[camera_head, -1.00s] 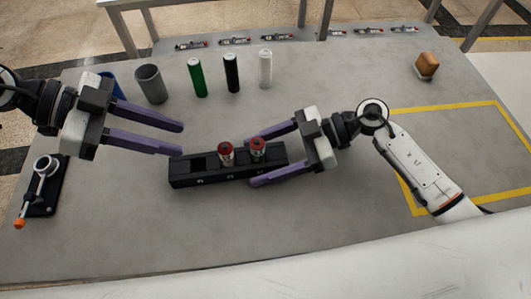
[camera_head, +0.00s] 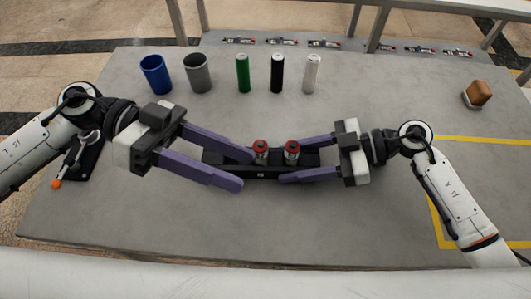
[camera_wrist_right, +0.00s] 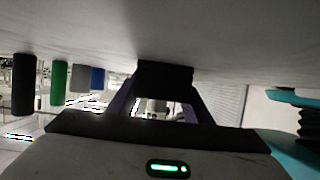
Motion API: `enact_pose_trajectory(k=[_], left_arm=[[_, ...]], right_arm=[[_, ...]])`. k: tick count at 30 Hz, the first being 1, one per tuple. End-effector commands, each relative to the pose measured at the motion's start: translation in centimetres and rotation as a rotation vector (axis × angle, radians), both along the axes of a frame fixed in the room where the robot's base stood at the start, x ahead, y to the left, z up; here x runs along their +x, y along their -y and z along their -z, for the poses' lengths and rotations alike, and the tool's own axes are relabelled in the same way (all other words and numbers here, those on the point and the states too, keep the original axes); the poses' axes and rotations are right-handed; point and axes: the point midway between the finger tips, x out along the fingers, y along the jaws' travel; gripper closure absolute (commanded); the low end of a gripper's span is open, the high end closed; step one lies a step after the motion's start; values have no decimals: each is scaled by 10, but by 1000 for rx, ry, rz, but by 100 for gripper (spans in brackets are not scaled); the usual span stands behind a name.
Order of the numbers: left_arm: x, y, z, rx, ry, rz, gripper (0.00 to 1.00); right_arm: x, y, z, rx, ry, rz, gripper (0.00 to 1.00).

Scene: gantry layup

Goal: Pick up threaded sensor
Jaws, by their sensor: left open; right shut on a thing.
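Two red-topped, pale-bodied cylindrical pieces, apparently the threaded sensors, stand upright in a black slotted block: the left one (camera_head: 260,152) and the right one (camera_head: 291,154). The block (camera_head: 262,171) lies mid-table, its left part hidden behind my left fingers. My left gripper (camera_head: 246,171) is open and empty, its fingertips by the left sensor; I cannot tell whether they touch it. My right gripper (camera_head: 288,161) has its fingers along both long sides of the block's right part, shut on it. In the right wrist view the dark block (camera_wrist_right: 165,76) shows between the fingers.
Behind stand a blue cup (camera_head: 155,74), a grey cup (camera_head: 198,73), and green (camera_head: 243,73), black (camera_head: 277,73) and white (camera_head: 312,73) cylinders. A lever fixture (camera_head: 83,160) is at left, a brown block (camera_head: 478,94) at right. The front table is clear.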

Motion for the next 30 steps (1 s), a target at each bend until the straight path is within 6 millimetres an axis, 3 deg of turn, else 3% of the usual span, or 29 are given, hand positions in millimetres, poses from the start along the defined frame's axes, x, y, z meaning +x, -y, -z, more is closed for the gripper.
enact_pose_trajectory(k=[1,3,6,10,14,19,23,30], left_arm=[[-17,7,-8,-80,-116,2,55],[-32,14,-23,-188,-272,-7,55],[-43,19,-44,-334,-501,-33,55],[-43,16,-63,-508,-814,-87,55],[-31,7,-68,-663,-1136,-161,55],[-11,-8,-45,-835,-1574,-283,55],[-3,-19,-8,-941,-1918,-390,55],[-17,-27,67,-1057,-2434,-558,55]], right_arm=[[0,0,0,0,0,1,78],[0,0,0,0,0,1,78],[0,0,0,0,0,1,78],[0,0,0,0,0,1,78],[0,0,0,0,0,1,78],[0,0,0,0,1,1,78],[0,0,0,0,1,1,78],[0,0,-1,1,1,1,78]])
